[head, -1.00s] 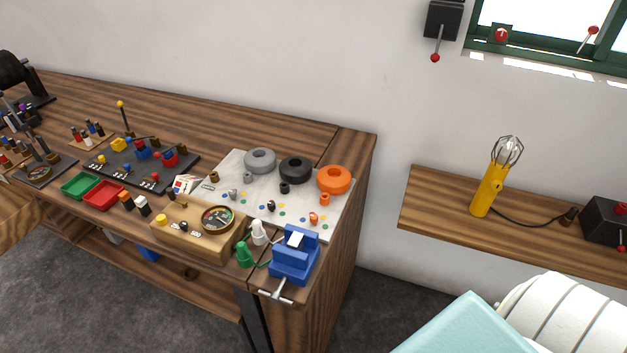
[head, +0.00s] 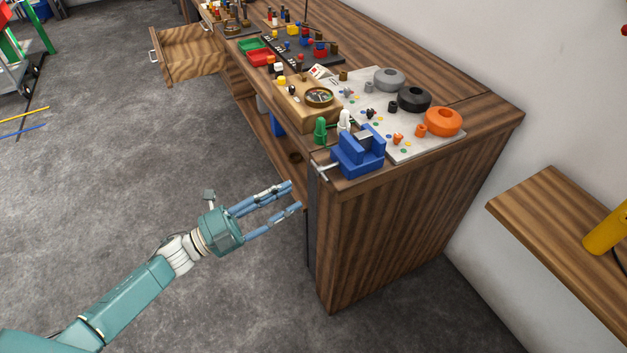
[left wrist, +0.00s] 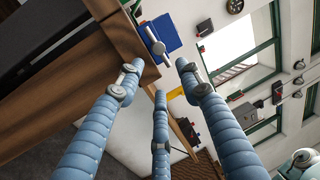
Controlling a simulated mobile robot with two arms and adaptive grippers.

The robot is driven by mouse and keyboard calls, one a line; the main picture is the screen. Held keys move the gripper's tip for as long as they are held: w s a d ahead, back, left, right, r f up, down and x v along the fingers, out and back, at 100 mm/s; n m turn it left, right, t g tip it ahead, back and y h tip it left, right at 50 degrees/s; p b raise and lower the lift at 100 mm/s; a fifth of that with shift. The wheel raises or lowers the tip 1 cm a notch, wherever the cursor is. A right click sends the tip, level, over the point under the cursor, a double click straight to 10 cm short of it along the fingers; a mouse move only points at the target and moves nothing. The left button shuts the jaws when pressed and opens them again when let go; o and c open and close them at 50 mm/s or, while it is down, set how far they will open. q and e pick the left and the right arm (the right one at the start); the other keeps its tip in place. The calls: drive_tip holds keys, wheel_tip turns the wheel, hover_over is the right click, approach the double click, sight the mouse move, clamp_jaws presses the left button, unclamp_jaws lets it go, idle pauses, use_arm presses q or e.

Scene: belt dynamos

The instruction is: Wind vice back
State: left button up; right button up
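The blue vice (head: 358,152) stands on the near right corner of the workbench. Its silver handle bar (head: 322,172) sticks out over the bench's front edge. My left gripper (head: 296,196) is open and empty, in front of the bench, lower and to the left of the vice handle, apart from it. In the left wrist view the vice (left wrist: 166,32) and its handle (left wrist: 158,47) show ahead, between and beyond my spread blue fingers (left wrist: 158,85). My right gripper is in neither view.
A green bottle (head: 320,131) and a white bottle (head: 344,121) stand beside the vice, near a wooden meter box (head: 303,110). Orange, black and grey rings lie on a white board (head: 400,143). A drawer (head: 187,55) stands open at far left. The floor before the bench is clear.

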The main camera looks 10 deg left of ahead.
sight(328, 168)
use_arm(q)
drive_tip(key=p+x, duration=0.1)
drive_tip(key=x, duration=0.7)
drive_tip(key=shift+c, duration=0.5)
clamp_jaws()
